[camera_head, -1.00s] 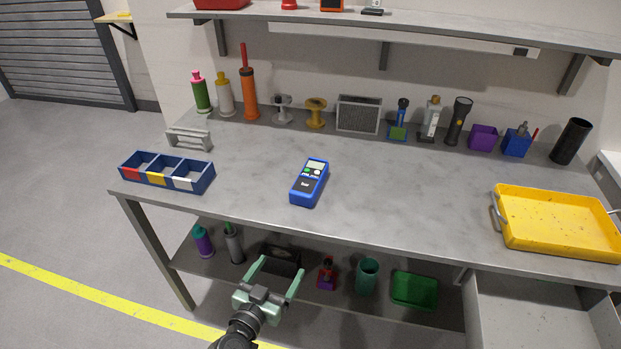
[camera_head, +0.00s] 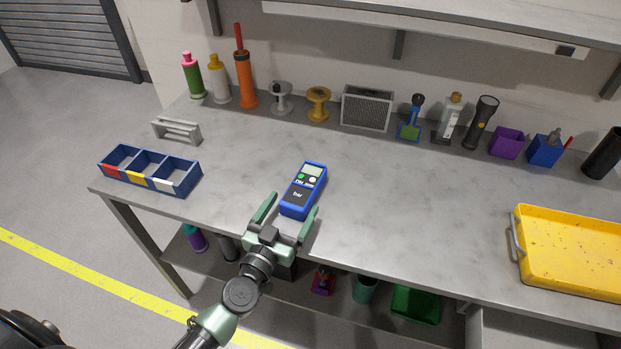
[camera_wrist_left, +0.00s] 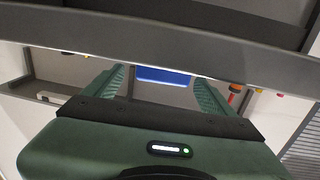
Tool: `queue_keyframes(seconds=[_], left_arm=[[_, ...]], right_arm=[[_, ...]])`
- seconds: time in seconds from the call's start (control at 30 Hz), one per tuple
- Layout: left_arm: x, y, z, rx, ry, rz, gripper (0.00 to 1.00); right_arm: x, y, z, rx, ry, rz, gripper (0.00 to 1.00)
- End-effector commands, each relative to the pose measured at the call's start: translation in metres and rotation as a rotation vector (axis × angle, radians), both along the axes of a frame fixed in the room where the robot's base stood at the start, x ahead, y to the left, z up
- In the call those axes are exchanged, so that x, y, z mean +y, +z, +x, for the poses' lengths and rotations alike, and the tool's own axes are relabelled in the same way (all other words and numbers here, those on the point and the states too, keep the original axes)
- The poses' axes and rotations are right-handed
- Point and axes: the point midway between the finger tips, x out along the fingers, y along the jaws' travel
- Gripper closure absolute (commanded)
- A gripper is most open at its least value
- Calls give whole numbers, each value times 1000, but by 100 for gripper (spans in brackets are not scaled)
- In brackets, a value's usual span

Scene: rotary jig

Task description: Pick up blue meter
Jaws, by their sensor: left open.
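The blue meter (camera_head: 303,190) lies on the grey workbench near its front edge, with a small screen and buttons on its upper face. My left gripper (camera_head: 287,215) is open at the near end of the meter, its fingers spread to either side of that end. In the left wrist view the blue end of the meter (camera_wrist_left: 163,76) shows between the two green fingers, beyond a grey bench edge. I see no contact between the fingers and the meter. My right gripper is not in view.
A blue three-compartment bin (camera_head: 150,171) stands at the left of the workbench (camera_head: 400,200). A yellow tray (camera_head: 570,255) lies at the right. Bottles, spools and a flashlight (camera_head: 481,122) line the back. A lower shelf holds several items. The bench around the meter is clear.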

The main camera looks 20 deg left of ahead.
Motion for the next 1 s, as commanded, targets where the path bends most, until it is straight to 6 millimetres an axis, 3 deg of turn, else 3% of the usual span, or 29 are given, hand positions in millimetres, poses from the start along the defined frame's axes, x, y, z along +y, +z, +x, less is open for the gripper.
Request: queue_keyframes(seconds=[0.33,0.6,0.87,1.0], left_arm=[[-4,1,38,-2,0,-1,15],[-7,1,74,-1,-1,-1,15],[-8,1,76,0,-1,-1,15],[-8,1,76,0,0,-1,51]], right_arm=[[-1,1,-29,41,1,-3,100],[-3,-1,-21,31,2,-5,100],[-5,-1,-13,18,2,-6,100],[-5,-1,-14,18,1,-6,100]])
